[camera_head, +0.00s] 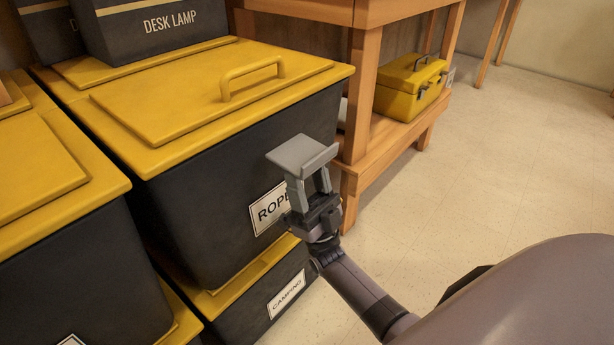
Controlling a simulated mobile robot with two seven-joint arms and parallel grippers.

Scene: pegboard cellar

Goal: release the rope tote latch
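The rope tote (200,215) is a dark box with a yellow lid (180,100) and a white ROPE label (265,211), partly covered by my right gripper. A light grey flap that looks like its latch (294,152) sticks out from the front wall, below the lid's edge. My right gripper (310,182) comes up from below, its two grey fingers just under and against the flap. The fingertips are hidden behind the flap, so I cannot tell whether they grip it. The lid lies flat on the tote. My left gripper is not in view.
A camping tote (260,304) stands under the rope tote, and a desk lamp box (155,30) sits behind on its lid. Another yellow-lidded tote (60,260) stands at left. A wooden bench (365,95) with a yellow toolbox (412,87) stands right. Floor at right is clear.

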